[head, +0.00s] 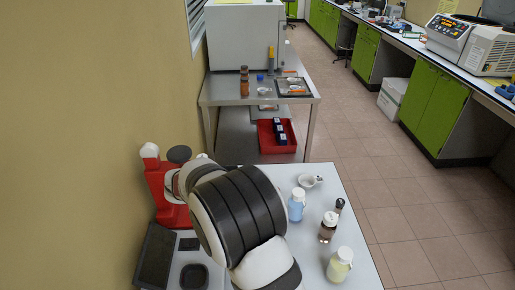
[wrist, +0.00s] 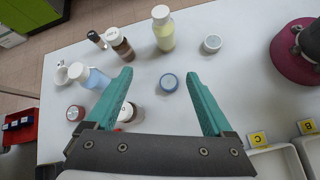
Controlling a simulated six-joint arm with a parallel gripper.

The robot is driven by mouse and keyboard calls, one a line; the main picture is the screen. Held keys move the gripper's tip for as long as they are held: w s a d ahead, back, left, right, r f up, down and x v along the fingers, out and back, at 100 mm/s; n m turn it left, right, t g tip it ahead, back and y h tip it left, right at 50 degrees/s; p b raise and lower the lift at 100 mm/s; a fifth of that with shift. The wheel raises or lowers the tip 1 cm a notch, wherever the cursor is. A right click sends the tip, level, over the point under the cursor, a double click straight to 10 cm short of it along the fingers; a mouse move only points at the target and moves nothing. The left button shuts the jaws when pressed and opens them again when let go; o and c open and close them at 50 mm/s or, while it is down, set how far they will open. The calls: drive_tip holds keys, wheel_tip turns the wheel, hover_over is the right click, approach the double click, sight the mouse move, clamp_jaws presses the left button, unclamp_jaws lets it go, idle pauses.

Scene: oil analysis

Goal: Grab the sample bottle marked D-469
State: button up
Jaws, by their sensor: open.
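No label reading D-469 is legible, so I cannot tell which bottle carries it. A bottle of pale yellow liquid (head: 340,266) stands at the table's right; it shows top centre in the wrist view (wrist: 164,34). A brown bottle with a white cap (head: 327,228) stands beyond it, also in the wrist view (wrist: 121,45). A blue bottle (head: 296,205) stands to its left, also in the wrist view (wrist: 96,80). My gripper (wrist: 160,75) is open and empty above the table, its teal fingers apart. Another bottle (wrist: 134,114) is partly hidden behind the left finger.
A small dark vial (head: 339,206) and a white dish (head: 309,181) stand near the bottles. White trays with yellow tags B and C (wrist: 258,139) lie lower right.

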drive_tip(key=w+a+f+n+t+h, duration=0.3)
drive_tip(key=w+a+f+n+t, duration=0.25)
drive_tip(key=a+f+n, duration=0.2)
drive_tip(key=shift+g, duration=0.35)
drive_tip(key=x, duration=0.4)
drive_tip(key=w+x, duration=0.1)
drive_tip(key=x, duration=0.7)
drive_tip(key=shift+w+r, duration=0.1)
drive_tip(key=shift+w, duration=0.05)
clamp_jaws()
